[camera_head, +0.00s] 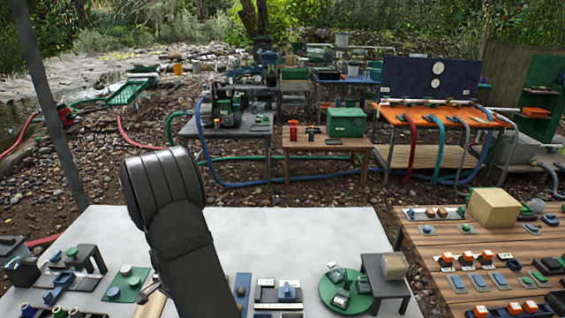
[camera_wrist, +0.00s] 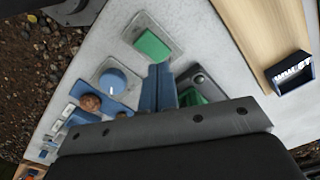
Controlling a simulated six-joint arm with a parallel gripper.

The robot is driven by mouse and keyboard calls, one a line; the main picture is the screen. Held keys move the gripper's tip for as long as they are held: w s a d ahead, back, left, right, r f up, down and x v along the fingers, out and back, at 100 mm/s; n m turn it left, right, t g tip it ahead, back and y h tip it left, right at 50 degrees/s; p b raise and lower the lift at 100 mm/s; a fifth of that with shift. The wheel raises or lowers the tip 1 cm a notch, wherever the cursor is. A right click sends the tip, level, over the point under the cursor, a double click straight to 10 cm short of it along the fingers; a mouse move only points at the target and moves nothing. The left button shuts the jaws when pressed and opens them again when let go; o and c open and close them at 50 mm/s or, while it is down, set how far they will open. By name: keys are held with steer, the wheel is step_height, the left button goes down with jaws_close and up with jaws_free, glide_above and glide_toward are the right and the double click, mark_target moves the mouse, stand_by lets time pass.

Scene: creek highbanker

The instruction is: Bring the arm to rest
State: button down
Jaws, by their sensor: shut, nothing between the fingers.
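In the wrist view my gripper (camera_wrist: 159,70) points at the pale tabletop, its two blue fingers side by side and closed with nothing between them. In the head view my dark arm rises over the left-centre of the white table (camera_head: 330,235), and the gripper itself is mostly hidden behind it. In the wrist view a green block on a grey plate (camera_wrist: 152,45) lies just beyond the fingertips. A round blue knob (camera_wrist: 113,82) on a plate is to the left of the fingers. I cannot tell whether the fingers touch anything.
A green round tray (camera_head: 325,294) with small parts and a dark stand (camera_head: 387,276) are on the table's right. A black bridge-shaped stand (camera_head: 85,257) is at left. A wooden table (camera_head: 418,240) stands at right. The table's back centre is clear.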

steer(key=w+d+r+m, duration=0.1)
steer(key=w+r+m, duration=0.3)
steer(key=r, duration=0.6)
steer(key=w+d+r+m, duration=0.1)
steer(key=w+r+m, duration=0.3)
steer(key=r, duration=0.5)
steer(key=shift+w+d+r+m, duration=0.3)
steer(key=shift+w+r+m, duration=0.1)
steer(key=shift+m, duration=0.9)
